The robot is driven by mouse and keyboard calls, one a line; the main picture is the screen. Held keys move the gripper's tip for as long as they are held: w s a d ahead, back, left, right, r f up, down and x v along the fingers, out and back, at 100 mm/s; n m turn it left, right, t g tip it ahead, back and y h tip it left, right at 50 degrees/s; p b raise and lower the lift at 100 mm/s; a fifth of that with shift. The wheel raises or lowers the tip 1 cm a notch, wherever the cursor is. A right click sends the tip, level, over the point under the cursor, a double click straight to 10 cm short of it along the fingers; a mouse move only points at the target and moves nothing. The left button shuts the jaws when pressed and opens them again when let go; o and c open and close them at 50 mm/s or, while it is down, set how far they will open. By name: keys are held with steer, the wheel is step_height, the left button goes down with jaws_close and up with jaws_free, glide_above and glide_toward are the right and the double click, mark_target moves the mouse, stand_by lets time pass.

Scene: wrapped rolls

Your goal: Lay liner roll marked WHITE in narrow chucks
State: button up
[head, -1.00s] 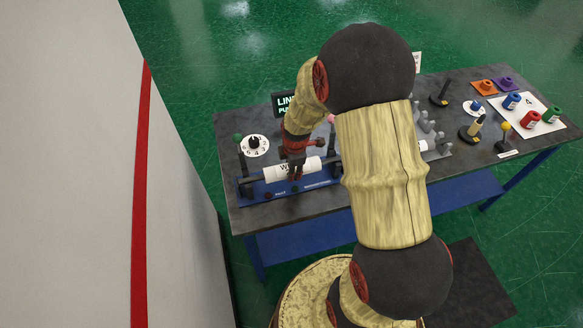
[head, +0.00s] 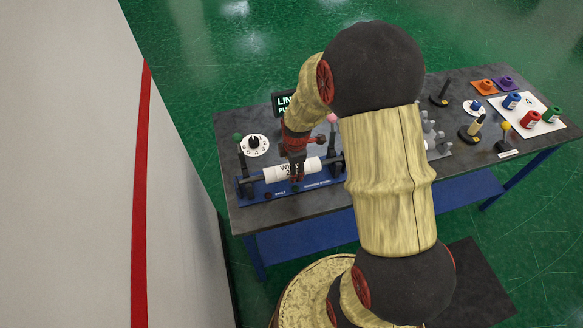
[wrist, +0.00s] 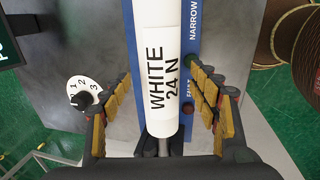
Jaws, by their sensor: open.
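The white liner roll (head: 280,174), marked WHITE 24 N, lies lengthwise above a blue stand (head: 262,195); the wrist view also shows the roll (wrist: 160,60). The stand has a black upright at each end, and its label reads NARROW in the wrist view (wrist: 192,45). A grey shaft (wrist: 164,147) sticks out of the roll's near end. The roll lines up between the uprights; how its ends seat in the chucks is too small to tell. My gripper (head: 298,174) is over the roll, open, with its yellow-padded fingers (wrist: 160,105) on either side, apart from it.
A white numbered dial (head: 255,146) is behind the stand on the grey table (head: 240,215). A dark sign (head: 283,103) stands at the back. At the right are coloured spools on a white sheet (head: 535,127) and several dark posts. My arm covers the table's middle.

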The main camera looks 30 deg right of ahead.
step_height(320, 180, up, 10)
steer(key=s, duration=0.2)
steer(key=shift+a+r, duration=0.15)
steer(key=shift+a, duration=0.15)
stand_by(0.5)
